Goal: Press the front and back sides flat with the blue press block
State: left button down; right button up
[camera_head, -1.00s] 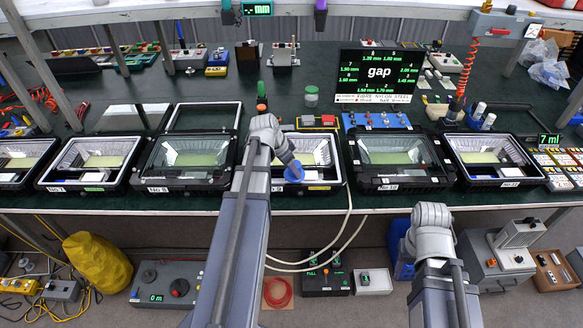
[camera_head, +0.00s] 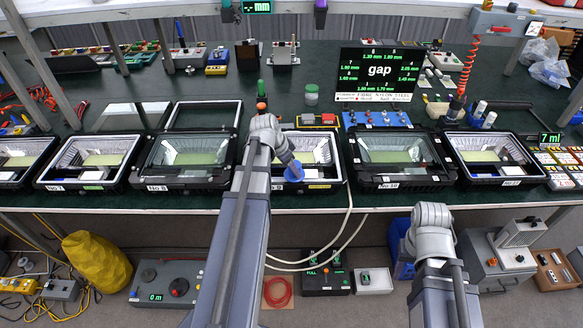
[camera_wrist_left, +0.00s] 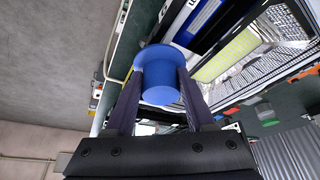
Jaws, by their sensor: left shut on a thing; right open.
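The blue press block (camera_wrist_left: 160,75) is a round blue piece with a wide flange. My left gripper (camera_wrist_left: 158,100) is shut on it in the left wrist view. In the head view the block (camera_head: 293,172) shows at the tip of my left gripper (camera_head: 288,165), over the front part of an open housing (camera_head: 318,185) in the middle of the bench. I cannot tell whether the block touches the housing's front side. The back of this housing is partly hidden by my left arm. My right gripper (camera_head: 432,214) hangs low in front of the bench; its fingers are hidden.
Closed glass-fronted housings stand left (camera_head: 190,160) and right (camera_head: 398,158) of the middle one. More open housings (camera_head: 92,160) stand further out. A gap display (camera_head: 380,72) stands behind. White cables (camera_head: 347,215) hang over the bench's front edge.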

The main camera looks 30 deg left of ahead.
pick_arm(q)
jog(key=shift+f+b, duration=0.9)
pick_arm(e)
jog(key=shift+f, duration=0.9)
pick_arm(q)
jog(key=shift+r, duration=0.1)
pick_arm(e)
jog(key=shift+r, duration=0.1)
pick_arm(q)
notch_tip(320, 180, up, 5)
jog(key=p, duration=0.5)
pick_arm(e)
notch_tip(320, 180, up, 5)
jog(key=shift+f, duration=0.1)
pick_arm(q)
jog(key=shift+w, duration=0.1)
pick_arm(e)
jog(key=shift+w, duration=0.1)
